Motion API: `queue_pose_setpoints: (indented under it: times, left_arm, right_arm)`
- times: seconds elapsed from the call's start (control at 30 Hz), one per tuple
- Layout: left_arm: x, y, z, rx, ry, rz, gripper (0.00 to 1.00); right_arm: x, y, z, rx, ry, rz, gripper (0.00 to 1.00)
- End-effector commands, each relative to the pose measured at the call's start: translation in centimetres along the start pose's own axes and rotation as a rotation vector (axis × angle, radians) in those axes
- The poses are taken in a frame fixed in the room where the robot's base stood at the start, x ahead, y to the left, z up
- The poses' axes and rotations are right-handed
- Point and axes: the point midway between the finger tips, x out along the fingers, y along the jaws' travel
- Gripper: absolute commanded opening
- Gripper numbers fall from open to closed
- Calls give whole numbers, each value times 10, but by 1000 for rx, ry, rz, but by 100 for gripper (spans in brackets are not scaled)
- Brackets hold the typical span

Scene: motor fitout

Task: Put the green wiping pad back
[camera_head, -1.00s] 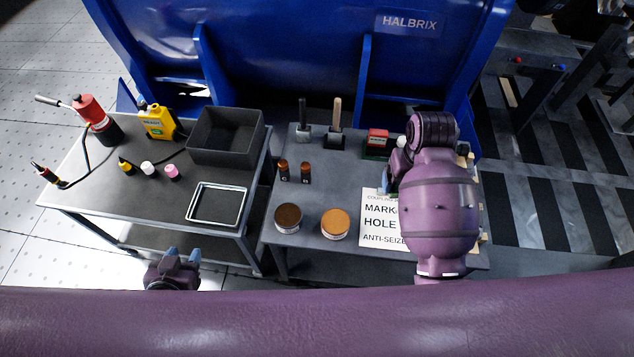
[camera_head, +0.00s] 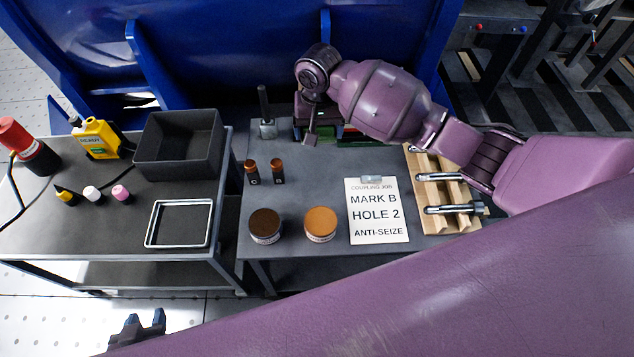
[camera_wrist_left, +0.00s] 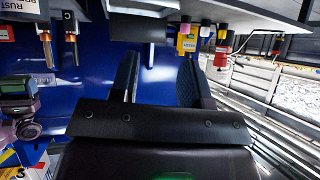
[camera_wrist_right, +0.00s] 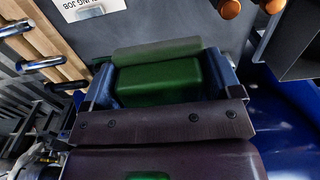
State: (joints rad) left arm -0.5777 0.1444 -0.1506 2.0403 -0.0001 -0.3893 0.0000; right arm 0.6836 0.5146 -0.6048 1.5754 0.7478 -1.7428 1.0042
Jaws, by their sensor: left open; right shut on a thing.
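The green wiping pad (camera_wrist_right: 160,82) is a dark green block in the right wrist view, between the two fingers of my right gripper (camera_wrist_right: 163,74). A paler green strip lies along its far side; I cannot tell if it is part of the pad. In the head view the right gripper is mostly hidden behind its own wrist, over the back of the right table. My left gripper (camera_head: 138,328) is open and empty, low in front of the left table; its spread fingers also show in the left wrist view (camera_wrist_left: 160,80).
The right table (camera_head: 335,165) holds a printed card (camera_head: 378,225), two round tins (camera_head: 265,226), two small bottles (camera_head: 278,172) and a wooden rack (camera_head: 428,190) with bolts. A black bin (camera_head: 178,145) and a metal-rimmed tray (camera_head: 152,228) stand on the left table. A blue machine rises behind.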

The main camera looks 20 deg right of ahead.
Motion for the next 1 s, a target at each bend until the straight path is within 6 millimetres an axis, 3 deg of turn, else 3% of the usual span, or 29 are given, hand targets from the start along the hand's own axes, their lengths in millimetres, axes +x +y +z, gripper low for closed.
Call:
queue_pose_setpoints:
  times: [0.17, 0.37, 0.6, 1.0]
  left_arm:
    - [3, 1, 12, 2, -18, 2, 43]
    - [8, 2, 27, 5, -43, 5, 43]
    - [18, 5, 27, 11, -37, 13, 43]
    - [22, 7, 30, 12, -40, 17, 43]
  right_arm:
    - [27, 1, 0, 9, -5, 2, 58]
    - [73, 1, 1, 8, -7, 3, 58]
    - [123, 1, 1, 8, -7, 3, 58]
    - [151, 0, 0, 7, 0, 1, 58]
